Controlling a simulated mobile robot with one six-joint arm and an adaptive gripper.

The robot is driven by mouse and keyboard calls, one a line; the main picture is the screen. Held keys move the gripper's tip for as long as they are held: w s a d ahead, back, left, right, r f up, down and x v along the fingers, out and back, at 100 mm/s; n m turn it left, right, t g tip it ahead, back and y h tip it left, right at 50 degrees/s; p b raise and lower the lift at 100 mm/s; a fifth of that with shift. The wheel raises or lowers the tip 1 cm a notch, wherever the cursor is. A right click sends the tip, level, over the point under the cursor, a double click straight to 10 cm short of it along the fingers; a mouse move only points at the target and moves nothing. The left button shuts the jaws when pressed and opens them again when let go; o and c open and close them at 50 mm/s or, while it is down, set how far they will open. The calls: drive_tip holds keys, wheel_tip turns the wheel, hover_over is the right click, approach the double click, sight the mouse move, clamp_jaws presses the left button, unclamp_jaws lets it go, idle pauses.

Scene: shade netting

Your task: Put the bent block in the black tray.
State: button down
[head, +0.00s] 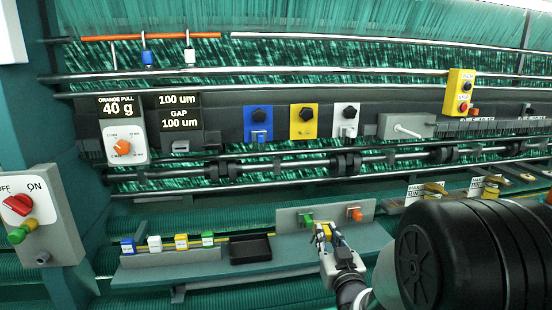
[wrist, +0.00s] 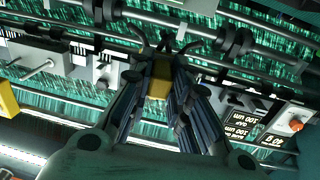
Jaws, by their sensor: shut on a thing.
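My gripper (head: 330,238) is shut on a yellow block (head: 322,230), held in front of the grey panel right of the black tray. The block also shows between the fingers of my gripper (wrist: 165,98) in the wrist view (wrist: 160,77). The fingers cover much of it, so its bend cannot be made out. The black tray (head: 250,260) sits on the grey shelf, left of my gripper, and looks empty. The tray cannot be made out in the wrist view.
A grey panel (head: 290,219) with a green button (head: 306,219) and an orange button (head: 355,214) rises behind my gripper. Rollers run above.

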drive_tip(key=s+f+m+h+b, duration=0.1)
drive_tip(key=s+f+h, duration=0.15)
drive_tip(key=f, duration=0.35)
wheel_tip(320, 180, up, 14)
drive_tip(key=r+n+y+p, duration=0.1)
drive_tip(key=n+y+p, duration=0.1)
drive_tip(key=y, duration=0.2)
hover_over(283, 253)
wheel_tip(283, 253, down, 20)
drive_tip(key=b, duration=0.3)
drive_tip(key=shift+r, duration=0.1)
drive_tip(key=shift+f+b, duration=0.2)
drive_tip(key=shift+b, duration=0.1)
drive_tip(key=c, duration=1.5)
unclamp_jaws()
drive_tip(key=shift+r, duration=0.15)
